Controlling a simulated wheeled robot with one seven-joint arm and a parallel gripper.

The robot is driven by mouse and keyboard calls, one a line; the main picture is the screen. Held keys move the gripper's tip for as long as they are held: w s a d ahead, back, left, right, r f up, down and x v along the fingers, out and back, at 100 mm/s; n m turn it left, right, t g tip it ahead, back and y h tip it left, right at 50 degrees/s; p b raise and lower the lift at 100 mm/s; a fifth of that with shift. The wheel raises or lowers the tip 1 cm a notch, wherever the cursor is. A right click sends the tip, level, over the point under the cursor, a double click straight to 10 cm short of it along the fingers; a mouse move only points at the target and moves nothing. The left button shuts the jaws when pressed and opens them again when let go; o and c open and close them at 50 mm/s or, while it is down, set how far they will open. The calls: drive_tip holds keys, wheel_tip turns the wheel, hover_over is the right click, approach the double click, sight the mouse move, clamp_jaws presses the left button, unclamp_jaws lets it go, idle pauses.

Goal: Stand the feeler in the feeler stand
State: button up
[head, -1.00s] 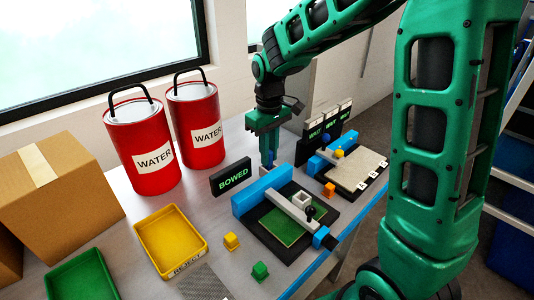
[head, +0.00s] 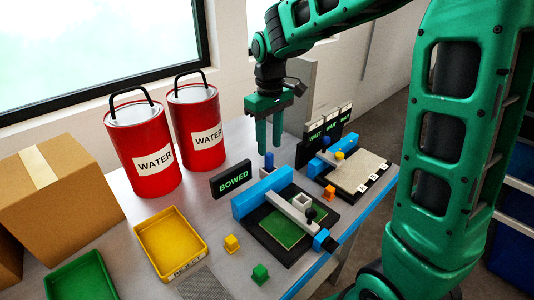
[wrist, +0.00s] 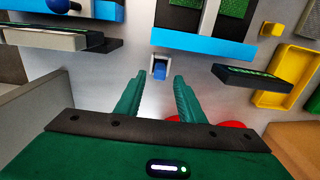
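A small blue block, which looks like the feeler (head: 269,160), stands upright behind the long blue bar near the BOWED sign. In the wrist view the feeler (wrist: 160,72) sits within a small pale square holder, which looks like the feeler stand (wrist: 153,62). The wrist view also shows the open fingers (wrist: 155,80) with a clear gap.
The blue bar (head: 262,192) and its green-panel fixture stand in front. The BOWED sign (head: 232,179) is to the left. Two red WATER cans (head: 142,150) stand farther left. A yellow REJECT tray (head: 170,243) and a second fixture with a pale panel (head: 350,172) flank the work area.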

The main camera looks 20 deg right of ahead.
wheel_tip(320, 180, up, 7)
idle(0.3)
drive_tip(key=s+d+f+m, duration=0.2)
drive_tip(key=s+d+m, duration=0.3)
drive_tip(key=s+d, duration=0.7)
drive_tip(key=s+d+f+m, duration=0.2)
drive_tip(key=s+m, duration=0.1)
drive_tip(key=s, duration=0.5)
drive_tip(key=s+d+f+m, duration=0.3)
drive_tip(key=s, duration=0.6)
drive_tip(key=shift+s+f, duration=0.15)
drive_tip(key=shift+f, duration=0.2)
drive_tip(key=shift+w+f, duration=0.25)
drive_tip(key=shift+w, duration=0.4)
drive_tip(key=shift+c, duration=0.5)
